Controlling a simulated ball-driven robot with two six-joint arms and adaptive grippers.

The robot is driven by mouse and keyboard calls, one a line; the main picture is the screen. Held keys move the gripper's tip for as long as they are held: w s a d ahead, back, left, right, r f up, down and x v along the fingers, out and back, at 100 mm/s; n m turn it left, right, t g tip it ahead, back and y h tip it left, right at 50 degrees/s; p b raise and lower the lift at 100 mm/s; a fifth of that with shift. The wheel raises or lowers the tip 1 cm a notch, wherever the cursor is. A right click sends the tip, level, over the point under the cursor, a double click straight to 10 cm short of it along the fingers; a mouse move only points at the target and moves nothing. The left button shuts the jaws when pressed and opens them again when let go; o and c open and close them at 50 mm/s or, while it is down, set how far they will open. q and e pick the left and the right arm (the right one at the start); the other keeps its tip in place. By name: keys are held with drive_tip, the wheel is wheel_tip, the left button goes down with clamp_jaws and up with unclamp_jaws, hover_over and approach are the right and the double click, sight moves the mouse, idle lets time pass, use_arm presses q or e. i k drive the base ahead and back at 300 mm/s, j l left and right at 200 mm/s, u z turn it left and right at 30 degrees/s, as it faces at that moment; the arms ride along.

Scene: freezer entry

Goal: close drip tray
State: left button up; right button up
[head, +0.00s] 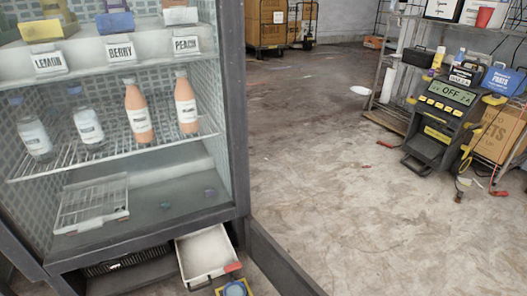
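The drip tray (205,254) is a white, shallow, open-topped tray at the bottom of the display cooler (243,120) in the head view. It sticks out from the slot under the cooler's lower edge, to the right of a dark vent grille (128,259). Its inside looks empty. A small red piece (233,268) shows at its front right corner; I cannot tell whether it is the tray's tab. Neither of my grippers is in view.
A yellow-framed item with a blue round part (235,289) is cut off below the tray. A dark low rail (280,262) runs along the tray's right. Bottles stand on the cooler's wire shelf (110,146). A black machine (440,115) stands far right; the floor (340,190) between is mostly clear.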

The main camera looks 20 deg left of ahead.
sight(203, 255)
drive_tip(key=u, duration=1.15)
